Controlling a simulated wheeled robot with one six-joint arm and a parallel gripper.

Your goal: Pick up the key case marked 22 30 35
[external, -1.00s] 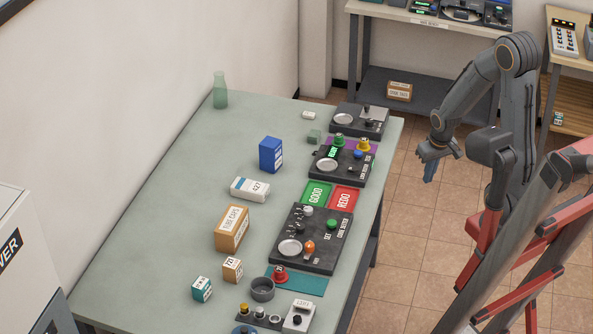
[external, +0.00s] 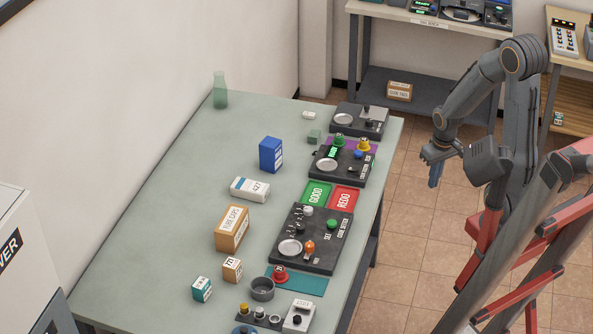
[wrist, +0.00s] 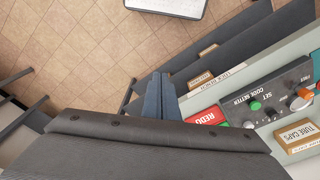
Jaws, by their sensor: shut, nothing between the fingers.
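I cannot read the marking 22 30 35 on anything in these frames, so I cannot tell which thing is the key case. My gripper (external: 435,180) hangs in the air over the tiled floor, to the right of the green table (external: 165,185). Its blue fingers also show in the wrist view (wrist: 159,98), shut together and holding nothing. A small white block (external: 309,115) and a white box marked 427 (external: 249,189) lie on the table, apart from my gripper.
The code setter panel (external: 327,254), red REDO tray (external: 344,197) and green GOOD tray (external: 317,193) line the table's right side. A tube caps box (external: 232,229) and blue box (external: 271,155) stand left of them. Another bench (external: 430,28) stands behind. Tiled floor lies under my gripper.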

